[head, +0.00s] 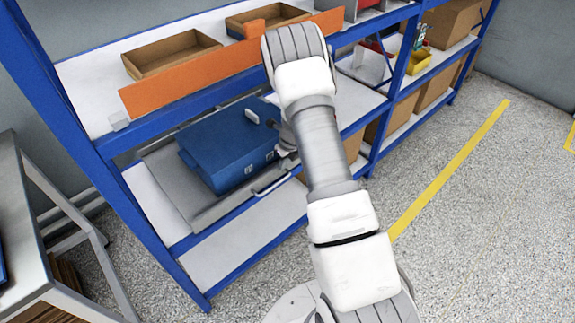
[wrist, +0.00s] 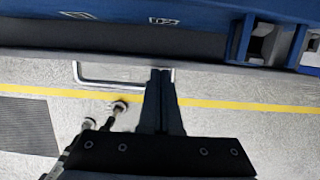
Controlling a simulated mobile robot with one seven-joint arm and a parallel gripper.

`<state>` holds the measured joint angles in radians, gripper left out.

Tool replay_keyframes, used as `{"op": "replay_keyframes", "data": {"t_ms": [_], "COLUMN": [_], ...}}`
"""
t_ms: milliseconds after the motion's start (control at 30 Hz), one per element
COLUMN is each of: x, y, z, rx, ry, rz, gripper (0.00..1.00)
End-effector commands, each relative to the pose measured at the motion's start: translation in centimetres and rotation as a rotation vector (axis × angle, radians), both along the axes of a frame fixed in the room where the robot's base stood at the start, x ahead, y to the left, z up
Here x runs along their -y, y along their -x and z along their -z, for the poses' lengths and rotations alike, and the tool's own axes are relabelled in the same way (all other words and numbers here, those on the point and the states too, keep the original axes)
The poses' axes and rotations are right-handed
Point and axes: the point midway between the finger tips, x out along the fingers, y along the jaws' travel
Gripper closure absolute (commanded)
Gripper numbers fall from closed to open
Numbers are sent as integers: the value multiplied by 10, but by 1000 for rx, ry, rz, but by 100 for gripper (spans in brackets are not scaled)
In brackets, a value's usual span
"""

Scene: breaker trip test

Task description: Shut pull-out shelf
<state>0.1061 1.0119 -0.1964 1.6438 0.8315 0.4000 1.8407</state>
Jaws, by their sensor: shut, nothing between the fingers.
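The grey pull-out shelf (head: 192,205) lies at the middle level of the blue rack, with a blue case (head: 225,150) on it. Its front edge is at or slightly beyond the rack's front beam; how far out it is, I cannot tell exactly. A metal bar handle (head: 270,184) runs along this edge. In the wrist view the shelf edge (wrist: 45,57) crosses the picture, with the handle (wrist: 105,83) below it. My gripper (wrist: 161,72) is shut and empty, its tips at the handle's right part, close to the edge. Contact is unclear. In the head view my gripper (head: 287,159) is partly hidden by my arm.
Cardboard trays (head: 172,54) stand on the upper shelf behind an orange front board (head: 190,82). A work table (head: 25,230) stands at the left. Boxes fill the bays at the right. The floor (head: 470,200) at the right is clear, with a yellow line.

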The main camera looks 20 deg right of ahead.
Motion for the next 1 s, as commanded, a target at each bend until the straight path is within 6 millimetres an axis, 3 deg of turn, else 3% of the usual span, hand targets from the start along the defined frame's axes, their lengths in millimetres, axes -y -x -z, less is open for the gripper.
{"op": "replay_keyframes", "data": {"t_ms": [733,1000], "x": [-3,4], "y": [-10,-5], "z": [-1,-1], "rx": [5,5], "ry": [0,1], "rz": [0,0], "gripper": [100,100]}}
